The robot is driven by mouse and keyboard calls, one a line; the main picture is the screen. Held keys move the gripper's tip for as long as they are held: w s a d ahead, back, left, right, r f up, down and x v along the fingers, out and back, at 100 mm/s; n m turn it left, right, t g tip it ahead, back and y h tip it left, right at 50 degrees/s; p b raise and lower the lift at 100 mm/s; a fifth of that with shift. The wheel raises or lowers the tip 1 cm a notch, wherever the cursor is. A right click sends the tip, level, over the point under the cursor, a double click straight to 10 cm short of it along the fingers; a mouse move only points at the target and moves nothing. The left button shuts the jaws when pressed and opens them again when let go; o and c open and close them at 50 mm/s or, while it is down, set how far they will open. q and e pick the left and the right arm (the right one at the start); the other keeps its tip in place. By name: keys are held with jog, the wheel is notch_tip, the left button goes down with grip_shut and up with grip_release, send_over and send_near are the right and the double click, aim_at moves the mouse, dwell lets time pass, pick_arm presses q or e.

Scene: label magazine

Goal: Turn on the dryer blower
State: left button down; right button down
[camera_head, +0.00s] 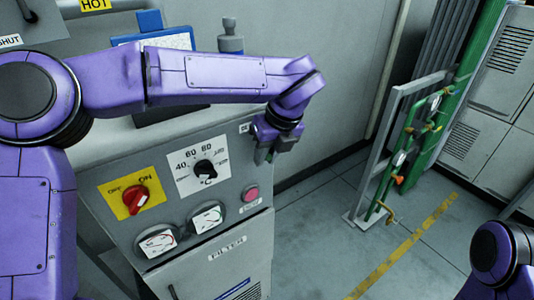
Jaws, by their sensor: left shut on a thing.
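The dryer's grey control panel (118,165) faces me. It carries a red rotary switch (135,199) on a yellow OFF/ON plate, its pointer slanting up toward ON. It also has a black temperature knob (205,169) on a white dial, a pink-red button (251,194) and two gauges (207,218). My left gripper (265,154) points down at the panel's upper right corner, beside a small, partly covered label (244,128). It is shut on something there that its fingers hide. I cannot tell which control it is. My right gripper is out of view.
A door marked FILTER (228,249) is below the panel. A blue-framed board (155,40) stands behind my left arm. A green and grey pipe stand (400,150) rises at the right, near lockers (505,85). The floor between, with a yellow line (405,250), is clear.

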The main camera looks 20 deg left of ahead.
pick_arm(q)
jog(key=c, duration=1.1)
grip_release()
jog(key=shift+w+a, duration=0.1)
jog(key=w+v, duration=0.1)
jog(key=v, duration=0.9)
jog(key=shift+s+r+b, duration=0.2)
jog(key=shift+s+b, duration=0.25)
